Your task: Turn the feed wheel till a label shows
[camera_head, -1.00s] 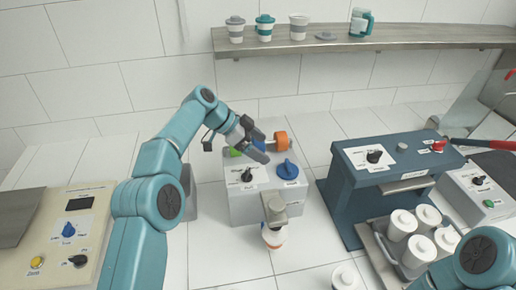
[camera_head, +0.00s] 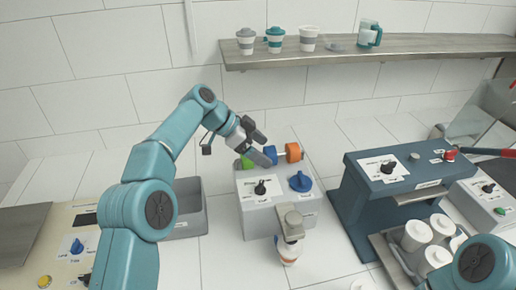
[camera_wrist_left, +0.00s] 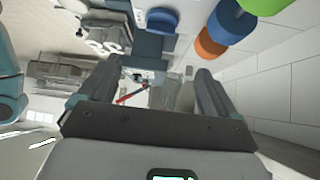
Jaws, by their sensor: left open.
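A grey machine box (camera_head: 251,219) carries a row of coloured wheels at its back: green (camera_head: 247,162), blue (camera_head: 270,152) and orange (camera_head: 293,152). I cannot tell which is the feed wheel.
A grey bin (camera_head: 187,224) stands left. A dark blue machine (camera_head: 357,205) and a tray of white cups (camera_head: 391,258) are right. A shelf (camera_head: 380,52) runs behind.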

